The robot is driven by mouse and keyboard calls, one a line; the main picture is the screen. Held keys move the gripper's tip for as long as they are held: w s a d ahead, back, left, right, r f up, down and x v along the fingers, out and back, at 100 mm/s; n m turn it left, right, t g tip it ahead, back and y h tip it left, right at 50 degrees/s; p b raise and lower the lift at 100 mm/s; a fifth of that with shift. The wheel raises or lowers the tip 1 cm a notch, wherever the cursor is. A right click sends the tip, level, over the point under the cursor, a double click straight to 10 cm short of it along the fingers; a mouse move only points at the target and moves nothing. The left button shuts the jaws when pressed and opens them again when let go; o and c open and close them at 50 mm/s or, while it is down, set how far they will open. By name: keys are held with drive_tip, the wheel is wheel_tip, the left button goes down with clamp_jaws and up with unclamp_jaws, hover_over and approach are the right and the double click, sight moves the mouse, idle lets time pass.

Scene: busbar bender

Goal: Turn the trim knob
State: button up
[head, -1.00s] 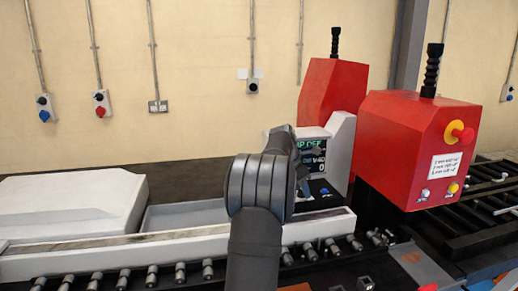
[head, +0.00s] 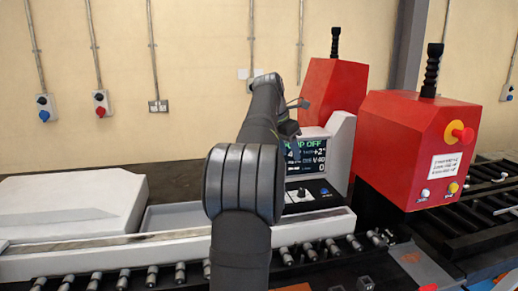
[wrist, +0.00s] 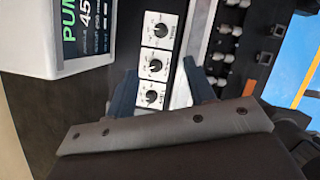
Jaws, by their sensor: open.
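In the wrist view, a control panel carries three dark knobs on white plates in a row: a far knob (wrist: 161,31), a middle knob (wrist: 154,65) and a near knob (wrist: 151,97). Their labels are too small to tell which is the trim knob. My gripper (wrist: 159,67) is open and empty, its dark fingers apart on either side of the row in the picture. I cannot tell its height above the panel. In the head view, one knob (head: 300,194) shows below the display (head: 307,156); my arm hides the panel's left part.
A red housing (head: 415,145) with a red-and-yellow emergency stop (head: 461,133) stands to the right, and another red housing (head: 331,90) behind. Rollers (head: 150,275) run along the front. A white cover (head: 70,205) lies at left. The display's white casing is close to my left finger in the wrist view.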

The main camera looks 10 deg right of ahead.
drive_tip(key=w+a+f+n+g, duration=0.15)
drive_tip(key=f+n, duration=0.25)
drive_tip(key=n, duration=1.2)
drive_tip(key=w+a+f+n, duration=0.1)
drive_tip(key=a+f+n, duration=0.3)
drive_tip(key=n, duration=1.1)
drive_tip(key=v, duration=0.8)
drive_tip(key=shift+w+r, duration=0.2)
drive_tip(key=shift+r, duration=0.15)
idle(0.3)
